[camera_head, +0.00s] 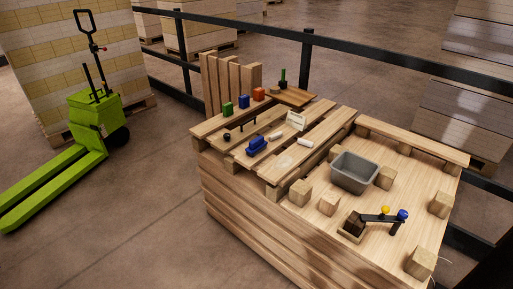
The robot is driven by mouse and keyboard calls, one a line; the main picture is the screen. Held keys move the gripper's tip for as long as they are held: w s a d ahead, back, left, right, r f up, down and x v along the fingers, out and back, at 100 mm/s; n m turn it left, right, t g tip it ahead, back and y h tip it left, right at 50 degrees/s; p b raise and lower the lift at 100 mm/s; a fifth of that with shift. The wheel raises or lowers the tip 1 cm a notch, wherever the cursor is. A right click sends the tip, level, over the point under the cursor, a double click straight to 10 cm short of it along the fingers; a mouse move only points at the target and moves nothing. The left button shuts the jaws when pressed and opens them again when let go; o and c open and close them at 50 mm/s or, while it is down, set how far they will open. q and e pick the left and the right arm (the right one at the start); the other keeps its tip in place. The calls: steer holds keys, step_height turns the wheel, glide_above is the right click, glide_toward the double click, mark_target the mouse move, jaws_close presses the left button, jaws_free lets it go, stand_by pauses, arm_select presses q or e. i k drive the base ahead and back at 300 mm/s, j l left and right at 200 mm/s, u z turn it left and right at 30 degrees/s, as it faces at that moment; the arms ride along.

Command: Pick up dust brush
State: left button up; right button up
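No object is clearly recognisable as the dust brush at this size. A dark brown block (353,225) sits in a small wooden frame on the right worktop, with a black bar (380,218) beside it; I cannot tell whether it is a brush. A blue object (257,146) and a white object (296,121) lie on the slatted top to the left, and their kind is also unclear. Neither of my grippers is in view.
A grey bin (354,172) and several wooden blocks (300,192) stand on the right worktop (408,178). Green, blue and orange blocks line the slatted top's back. A green pallet jack (97,122) stands left. A black railing (350,66) runs behind. The left foreground floor is clear.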

mark_target(258, 145)
steer(key=z, duration=0.45)
steer(key=i+j+z, duration=0.1)
steer(key=z, duration=0.3)
steer(key=j+z, duration=0.3)
steer(key=z, duration=0.15)
steer(key=i+j+z, duration=0.1)
steer(key=j+z, duration=0.15)
steer(key=z, duration=0.15)
steer(key=j+z, duration=0.25)
steer(key=j, duration=0.25)
steer(key=j+z, duration=0.3)
steer(key=j, duration=0.2)
steer(key=k+j, duration=0.1)
steer(key=j, duration=0.25)
steer(key=j+z, duration=0.1)
steer(key=j, duration=0.25)
steer(key=k+j+z, duration=0.1)
steer(key=j, duration=0.25)
